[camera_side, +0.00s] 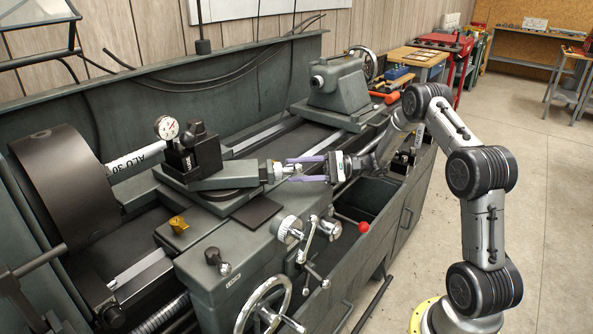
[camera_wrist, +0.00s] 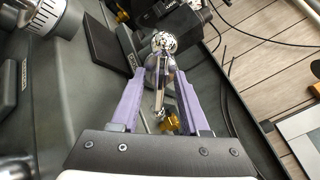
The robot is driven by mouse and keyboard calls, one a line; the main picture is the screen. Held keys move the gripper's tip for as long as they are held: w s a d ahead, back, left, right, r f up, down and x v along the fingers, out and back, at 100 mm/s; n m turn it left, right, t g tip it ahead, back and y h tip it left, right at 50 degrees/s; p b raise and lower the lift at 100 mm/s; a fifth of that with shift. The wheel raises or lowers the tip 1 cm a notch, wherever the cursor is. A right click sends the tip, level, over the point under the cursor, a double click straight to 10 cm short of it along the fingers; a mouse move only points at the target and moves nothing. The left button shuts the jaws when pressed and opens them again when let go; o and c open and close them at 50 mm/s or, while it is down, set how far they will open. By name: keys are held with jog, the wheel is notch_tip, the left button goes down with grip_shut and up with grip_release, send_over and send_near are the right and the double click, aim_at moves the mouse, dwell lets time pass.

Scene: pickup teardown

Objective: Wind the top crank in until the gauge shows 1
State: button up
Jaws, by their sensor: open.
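The top crank (camera_side: 275,171) is a bright metal crank on the near end of the dark top slide (camera_side: 222,179) in the side view. My gripper (camera_side: 292,170) is open, with its purple fingers reaching towards the crank from the right. In the wrist view, the shiny crank (camera_wrist: 162,43) lies ahead of and between the spread fingertips of my gripper (camera_wrist: 158,73). Its lower part runs down between the fingers. I cannot tell whether either finger touches it. The round white gauge (camera_side: 166,128) stands by the tool post; its reading is too small to make out.
A large dark chuck (camera_side: 66,180) holds a light bar (camera_side: 136,160) marked ALU 30 at the left. Below my gripper are other cranks (camera_side: 312,235), a red knob (camera_side: 363,227) and a handwheel (camera_side: 263,309). The tailstock (camera_side: 338,88) stands behind.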

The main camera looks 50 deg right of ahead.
jog(key=v, duration=1.3)
jog(key=shift+s+d, duration=0.1)
jog(key=shift+d, duration=0.05)
jog(key=w+a+r+n+g+y, duration=0.2)
jog(key=a+r+n+g, duration=0.45)
jog(key=a+r, duration=0.65)
jog(key=s+a+r+n+g+h, duration=0.2)
jog(key=s+a, duration=0.2)
jog(key=a, duration=0.3)
jog(key=s+a+r+n+g+h, duration=0.1)
jog(key=s+a+n+g, duration=0.15)
jog(key=a, duration=0.45)
jog(key=s+a+f+n+h, duration=0.1)
jog(key=s+a+n+h, duration=0.15)
jog(key=s, duration=0.45)
jog(key=s+a+f+n+h, duration=0.1)
jog(key=s+a+n+h, duration=0.1)
jog(key=s+h, duration=0.35)
jog(key=s+d+f+t+h, duration=0.4)
jog(key=s+d, duration=0.1)
jog(key=d, duration=0.3)
jog(key=shift+d+f+n+h, duration=0.15)
jog(key=shift+d+n+h, duration=0.05)
jog(key=shift+n+h, duration=0.15)
